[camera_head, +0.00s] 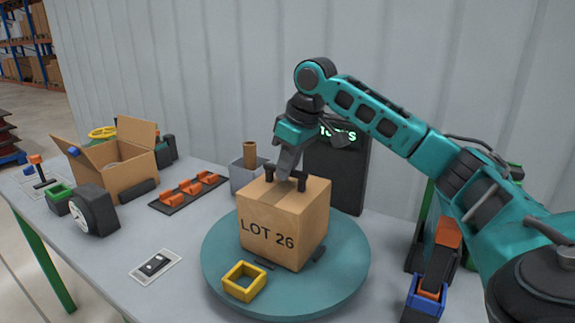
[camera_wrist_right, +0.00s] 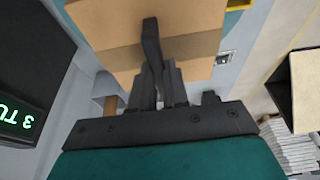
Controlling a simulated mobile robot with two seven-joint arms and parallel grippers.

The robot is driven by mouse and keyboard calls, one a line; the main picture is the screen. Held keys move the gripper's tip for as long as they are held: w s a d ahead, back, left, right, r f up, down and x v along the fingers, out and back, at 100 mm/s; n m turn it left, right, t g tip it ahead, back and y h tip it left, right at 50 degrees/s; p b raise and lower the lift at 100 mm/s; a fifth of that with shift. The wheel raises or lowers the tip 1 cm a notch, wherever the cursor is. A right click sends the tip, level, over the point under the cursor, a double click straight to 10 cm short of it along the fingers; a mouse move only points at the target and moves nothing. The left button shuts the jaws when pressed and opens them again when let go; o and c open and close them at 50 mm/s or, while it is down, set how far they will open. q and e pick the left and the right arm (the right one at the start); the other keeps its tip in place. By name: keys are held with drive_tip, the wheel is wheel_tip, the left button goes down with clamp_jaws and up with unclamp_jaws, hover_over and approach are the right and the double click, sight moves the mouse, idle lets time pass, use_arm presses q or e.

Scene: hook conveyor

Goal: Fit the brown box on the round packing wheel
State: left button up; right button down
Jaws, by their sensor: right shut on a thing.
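The brown box (camera_head: 284,220), printed "LOT 26", is at the round teal packing wheel (camera_head: 224,255), over its middle. Dark pads show at the box's lower edge; I cannot tell whether the box rests fully on the wheel. Two dark upright handle posts stand on the box top. My right gripper (camera_head: 286,172) is above the box top, shut on a handle there. In the right wrist view the box (camera_wrist_right: 195,50) fills the top, with the dark fingers (camera_wrist_right: 160,75) against it. My left gripper is not in view.
An open cardboard box (camera_head: 122,165), a black wheel-shaped part (camera_head: 94,211) and an orange-pegged rack (camera_head: 188,190) are on the left of the table. A grey bin (camera_head: 238,176) and dark display (camera_head: 338,170) stand behind. A blue-and-orange holder (camera_head: 428,295) is at right.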

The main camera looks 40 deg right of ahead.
drive_tip(key=shift+f, duration=0.1)
idle(0.7)
drive_tip(key=c, duration=1.3)
unclamp_jaws()
drive_tip(key=shift+o, duration=1.2)
drive_tip(key=shift+f, duration=0.15)
drive_tip(key=v, duration=1.3)
